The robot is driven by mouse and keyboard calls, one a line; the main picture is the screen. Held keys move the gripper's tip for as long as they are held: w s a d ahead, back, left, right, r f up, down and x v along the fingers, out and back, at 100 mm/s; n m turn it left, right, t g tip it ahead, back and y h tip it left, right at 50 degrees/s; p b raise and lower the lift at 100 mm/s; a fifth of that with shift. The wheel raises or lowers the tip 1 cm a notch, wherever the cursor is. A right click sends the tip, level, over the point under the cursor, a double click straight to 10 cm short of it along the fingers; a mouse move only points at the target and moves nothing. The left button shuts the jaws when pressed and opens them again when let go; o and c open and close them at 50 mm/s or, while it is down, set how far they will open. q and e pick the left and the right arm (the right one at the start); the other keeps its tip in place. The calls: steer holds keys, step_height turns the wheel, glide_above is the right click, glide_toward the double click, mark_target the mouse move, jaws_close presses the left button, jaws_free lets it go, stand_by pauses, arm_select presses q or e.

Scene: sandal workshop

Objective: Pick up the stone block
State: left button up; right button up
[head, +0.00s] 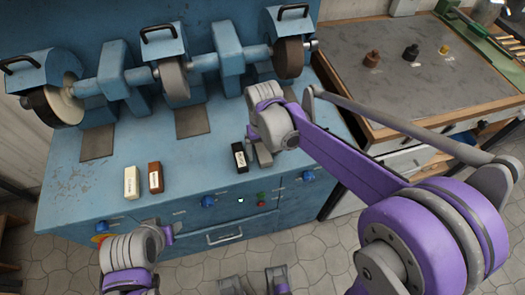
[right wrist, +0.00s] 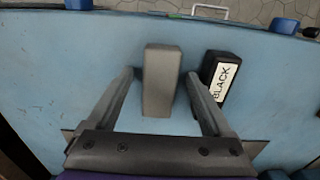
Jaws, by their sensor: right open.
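The stone block is a plain grey block (right wrist: 162,82) in the right wrist view, standing between the fingers of my right gripper (right wrist: 162,100). The fingers are open, one on each side, with a visible gap to the block. In the head view the block (head: 263,156) is partly hidden beneath my right gripper (head: 260,146), on the blue bench top. A black block labelled BLACK (right wrist: 218,75) stands close beside the right-hand finger; it also shows in the head view (head: 240,158). My left gripper (head: 165,236) is at the lower left, and its jaws cannot be made out.
A white block (head: 131,183) and a brown block (head: 155,178) stand further left on the blue bench (head: 90,195). Grinding and polishing wheels (head: 173,77) line the back. A wooden-edged table (head: 400,100) with small bottles is at the right. Bare bench lies between the brown and black blocks.

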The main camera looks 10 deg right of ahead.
jaws_close()
stand_by(0.4)
